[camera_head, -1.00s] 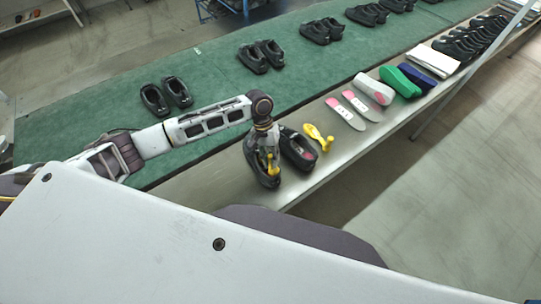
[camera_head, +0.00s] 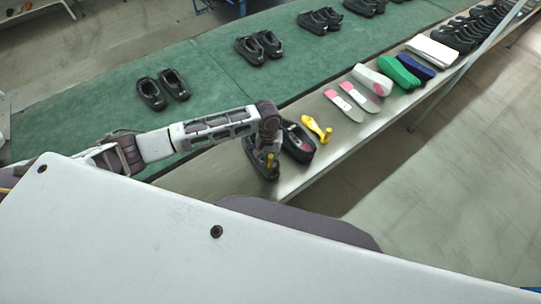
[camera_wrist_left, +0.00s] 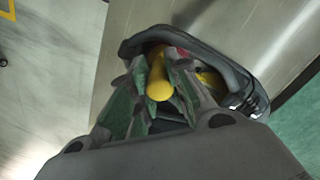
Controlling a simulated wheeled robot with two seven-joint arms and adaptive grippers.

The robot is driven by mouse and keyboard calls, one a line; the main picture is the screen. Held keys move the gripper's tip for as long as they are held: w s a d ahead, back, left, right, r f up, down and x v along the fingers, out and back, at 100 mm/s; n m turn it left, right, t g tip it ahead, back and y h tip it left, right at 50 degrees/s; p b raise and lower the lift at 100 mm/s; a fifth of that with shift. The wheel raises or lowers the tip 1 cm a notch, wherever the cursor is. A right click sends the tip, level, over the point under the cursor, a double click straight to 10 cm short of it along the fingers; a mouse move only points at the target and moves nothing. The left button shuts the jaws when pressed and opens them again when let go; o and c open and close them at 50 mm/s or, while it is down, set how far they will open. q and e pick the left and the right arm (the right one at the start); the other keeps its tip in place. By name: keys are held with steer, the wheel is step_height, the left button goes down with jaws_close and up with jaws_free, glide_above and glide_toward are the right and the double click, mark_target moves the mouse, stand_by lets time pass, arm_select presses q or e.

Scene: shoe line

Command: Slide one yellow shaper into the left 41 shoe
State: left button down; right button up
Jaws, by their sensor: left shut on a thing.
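My left gripper (camera_head: 268,154) is shut on a yellow shaper (camera_head: 270,161) at the near black shoe (camera_head: 262,171) of the pair on the grey bench. In the left wrist view, the shaper's round yellow knob (camera_wrist_left: 159,88) shows between the fingers (camera_wrist_left: 152,95), inside the opening of the black shoe (camera_wrist_left: 218,62). More yellow shows deeper in the shoe; how far in it sits is hidden. The other black shoe (camera_head: 299,144) stands just right of it. A second yellow shaper (camera_head: 317,128) lies on the bench beyond. My right gripper is not in view.
The grey bench (camera_head: 215,175) also holds pink-and-white insoles (camera_head: 345,105), a white-and-pink block (camera_head: 372,79), a green one (camera_head: 400,71) and white sheets (camera_head: 432,50). Shoe pairs stand on the green belt (camera_head: 215,85) behind. The bench's front edge is close to the shoes.

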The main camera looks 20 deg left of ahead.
arm_select(q)
steer(key=shift+s+d+f, duration=0.1)
steer(key=shift+s+f, duration=0.05)
steer(key=shift+f, duration=0.15)
steer(key=c, duration=1.3)
jaws_free()
steer(key=shift+r, duration=0.35)
steer(key=shift+r, duration=1.15)
steer(key=shift+r, duration=0.2)
steer(key=shift+r, duration=3.3)
